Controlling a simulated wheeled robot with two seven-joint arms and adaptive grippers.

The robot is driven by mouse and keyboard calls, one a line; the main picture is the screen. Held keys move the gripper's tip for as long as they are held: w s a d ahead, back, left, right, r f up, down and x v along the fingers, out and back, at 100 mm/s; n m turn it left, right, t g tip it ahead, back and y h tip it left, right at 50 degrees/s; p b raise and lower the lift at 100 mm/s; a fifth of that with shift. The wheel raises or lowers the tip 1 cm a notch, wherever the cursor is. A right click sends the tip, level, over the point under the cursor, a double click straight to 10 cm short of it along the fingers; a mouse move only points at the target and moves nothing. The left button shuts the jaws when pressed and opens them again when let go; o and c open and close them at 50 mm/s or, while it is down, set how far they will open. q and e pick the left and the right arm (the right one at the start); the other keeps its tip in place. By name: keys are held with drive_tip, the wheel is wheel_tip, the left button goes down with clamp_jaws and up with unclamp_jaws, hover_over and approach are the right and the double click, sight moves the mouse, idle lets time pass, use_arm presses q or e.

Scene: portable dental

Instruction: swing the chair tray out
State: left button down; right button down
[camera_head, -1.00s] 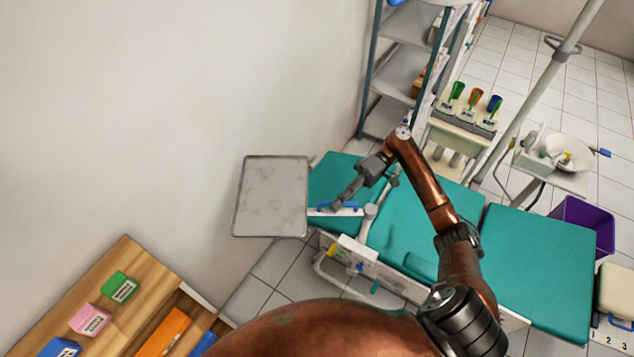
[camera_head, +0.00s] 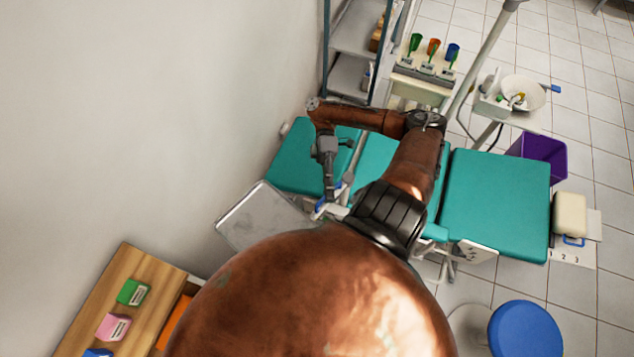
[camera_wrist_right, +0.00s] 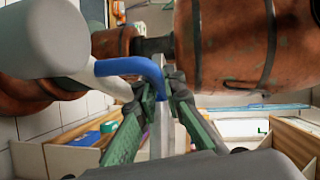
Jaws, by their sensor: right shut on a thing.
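The chair tray (camera_head: 258,218) is a grey metal plate at the near left of the teal dental chair (camera_head: 495,205), turned at a slant to it. My arm hides its near right part. A blue handle (camera_head: 320,207) is at the tray's right end. My right gripper (camera_head: 329,198) points down at this handle. In the right wrist view, the green fingers of my right gripper (camera_wrist_right: 163,95) are shut on the bent blue handle (camera_wrist_right: 130,68). My left gripper is not in view.
A wooden cabinet (camera_head: 112,272) with small coloured boxes stands at lower left, near the wall. A shelf rack (camera_head: 350,75) and a stand with coloured cups (camera_head: 425,75) are behind the chair. A blue stool (camera_head: 525,330) is at lower right.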

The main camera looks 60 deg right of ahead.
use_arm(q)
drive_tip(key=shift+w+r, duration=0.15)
use_arm(e)
drive_tip(key=c, duration=2)
unclamp_jaws()
drive_tip(key=shift+s, duration=0.1)
drive_tip(key=shift+c, duration=0.2)
drive_tip(key=shift+d, duration=0.1)
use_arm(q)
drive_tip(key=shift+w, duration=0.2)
use_arm(e)
drive_tip(key=shift+v, duration=3.75)
